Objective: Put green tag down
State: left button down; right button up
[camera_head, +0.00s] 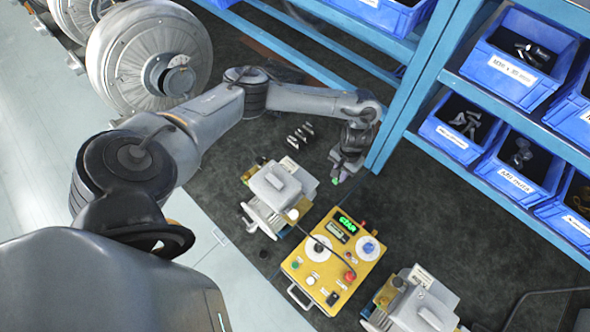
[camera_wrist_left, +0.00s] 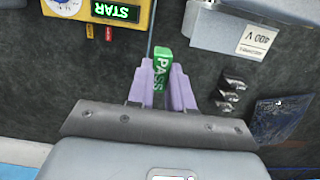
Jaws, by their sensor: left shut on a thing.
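The green tag (camera_wrist_left: 160,75), lettered "PASS", stands between the purple fingers of my left gripper (camera_wrist_left: 161,88) in the left wrist view. The gripper is shut on it. In the head view my left gripper (camera_head: 341,173) is over the dark mat, right of the rear grey machine and behind the yellow box, with the tag (camera_head: 335,180) a small green spot at its tip. I cannot tell how far the tag is above the mat. My right gripper is not in view.
The yellow test box (camera_head: 313,290) has a lit green display. Grey blower machines (camera_head: 276,186) (camera_head: 419,311) stand on both sides of it. Several small dark parts (camera_head: 300,133) lie on the mat (camera_head: 440,225). A blue shelf with bins (camera_head: 517,162) borders the right. Bare mat lies between shelf and box.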

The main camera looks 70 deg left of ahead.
pick_arm(q)
jog(key=shift+s+a, duration=0.25)
jog(key=s+a+f, duration=0.4)
jog(key=s+a, duration=0.1)
jog(key=s+a+f+b, duration=0.1)
jog(key=s+a+f, duration=0.1)
jog(key=shift+s+a+f, duration=0.1)
jog(key=shift+s+a, duration=0.15)
jog(key=shift+s, duration=0.15)
jog(key=shift+f, duration=2.1)
jog(key=c, duration=1)
grip_release()
jog(key=shift+f, duration=0.1)
